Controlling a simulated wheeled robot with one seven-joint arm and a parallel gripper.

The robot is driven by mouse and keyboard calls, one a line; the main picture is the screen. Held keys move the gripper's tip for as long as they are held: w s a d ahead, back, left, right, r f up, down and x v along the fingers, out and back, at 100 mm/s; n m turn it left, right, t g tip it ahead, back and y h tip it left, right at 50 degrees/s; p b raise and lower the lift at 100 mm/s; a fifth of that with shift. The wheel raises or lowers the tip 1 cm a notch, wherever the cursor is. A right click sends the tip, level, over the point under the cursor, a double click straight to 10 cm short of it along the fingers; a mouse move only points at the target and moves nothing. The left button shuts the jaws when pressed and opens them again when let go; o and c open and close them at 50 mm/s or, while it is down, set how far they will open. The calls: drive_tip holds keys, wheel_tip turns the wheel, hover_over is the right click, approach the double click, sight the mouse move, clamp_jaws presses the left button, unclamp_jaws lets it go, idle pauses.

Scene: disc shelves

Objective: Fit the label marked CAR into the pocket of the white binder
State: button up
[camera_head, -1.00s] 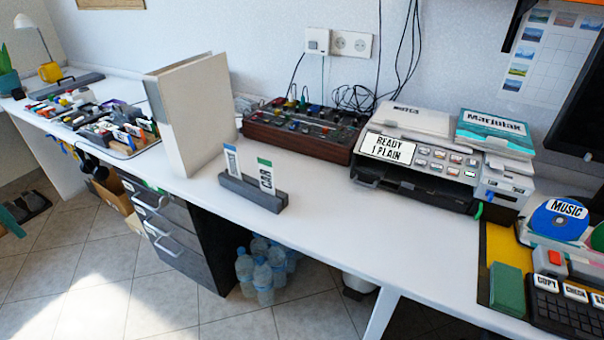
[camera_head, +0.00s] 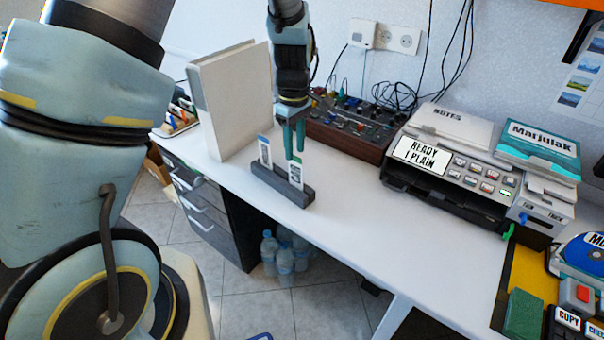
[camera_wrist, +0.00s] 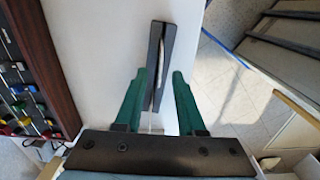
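The CAR label (camera_head: 296,172), a white card with a green top, stands upright in the right part of a dark slotted holder (camera_head: 270,179). My gripper (camera_head: 294,154) points down right at the top of this label. In the wrist view its two green fingers (camera_wrist: 160,75) are apart, with the holder (camera_wrist: 163,38) seen between and beyond them. Whether the fingertips touch the label cannot be told. A second label (camera_head: 264,150) with a blue top stands in the holder's left part. The white binder (camera_head: 235,100) stands upright behind the holder; its pocket is not clearly visible.
A brown mixer box (camera_head: 345,130) with cables is behind my gripper. A printer (camera_head: 455,165) reading READY 1 PLAIN stands to the right. The white desk (camera_head: 365,240) is clear in front of the printer. Its front edge runs close to the holder.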

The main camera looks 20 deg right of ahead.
sight(296, 167)
drive_tip(key=shift+s+f+p, duration=0.1)
drive_tip(key=shift+f+p, duration=1)
drive_tip(key=shift+f, duration=2.2)
clamp_jaws()
